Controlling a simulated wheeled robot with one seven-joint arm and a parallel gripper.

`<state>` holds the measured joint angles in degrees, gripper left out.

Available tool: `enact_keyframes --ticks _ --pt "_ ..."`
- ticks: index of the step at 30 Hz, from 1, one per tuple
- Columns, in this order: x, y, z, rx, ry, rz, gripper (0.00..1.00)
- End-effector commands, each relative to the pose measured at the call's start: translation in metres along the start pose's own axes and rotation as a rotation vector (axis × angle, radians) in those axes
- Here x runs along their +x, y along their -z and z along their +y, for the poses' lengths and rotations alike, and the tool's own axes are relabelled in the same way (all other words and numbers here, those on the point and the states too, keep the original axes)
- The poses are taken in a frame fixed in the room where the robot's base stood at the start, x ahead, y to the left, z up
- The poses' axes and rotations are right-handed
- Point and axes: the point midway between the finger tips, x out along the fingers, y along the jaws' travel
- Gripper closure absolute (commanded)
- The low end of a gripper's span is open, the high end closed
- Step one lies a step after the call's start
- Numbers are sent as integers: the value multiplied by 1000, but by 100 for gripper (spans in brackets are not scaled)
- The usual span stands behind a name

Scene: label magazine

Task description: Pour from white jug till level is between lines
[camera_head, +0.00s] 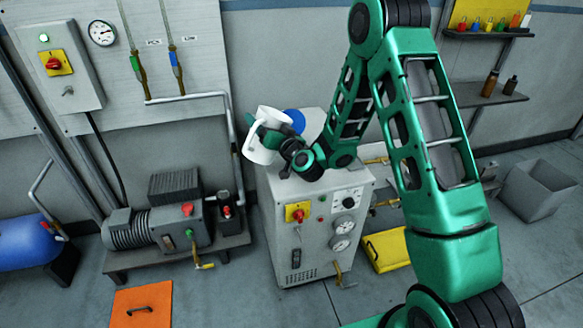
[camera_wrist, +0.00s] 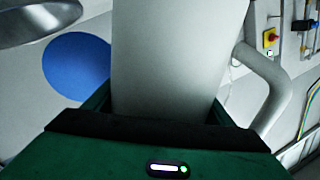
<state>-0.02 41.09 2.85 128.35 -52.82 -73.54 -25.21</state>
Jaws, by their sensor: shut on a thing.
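The white jug (camera_head: 262,135) is held above the grey machine cabinet (camera_head: 285,232) in the head view, and it looks tilted. My gripper (camera_head: 273,133) is shut on it. In the wrist view the pale jug body (camera_wrist: 178,60) stands between the jaws of my gripper (camera_wrist: 160,112), with its curved handle (camera_wrist: 275,90) on the right. A blue round thing (camera_head: 296,121) is on the cabinet top just behind the jug; it also shows in the wrist view (camera_wrist: 76,66). The level lines and any liquid cannot be seen.
A motor pump (camera_head: 150,228) stands left of the cabinet, with an orange plate (camera_head: 143,305) on the floor before it. A yellow thing (camera_head: 386,250) lies right of the cabinet. A grey bin (camera_head: 537,190) stands far right. A metal rounded thing (camera_wrist: 35,20) is at the wrist view's upper left.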

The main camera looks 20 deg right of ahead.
Motion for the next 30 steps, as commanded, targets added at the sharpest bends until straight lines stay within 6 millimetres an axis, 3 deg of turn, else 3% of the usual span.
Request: enact_keyframes --ticks 30 --pt "2 -40 5 -123 6 0 68"
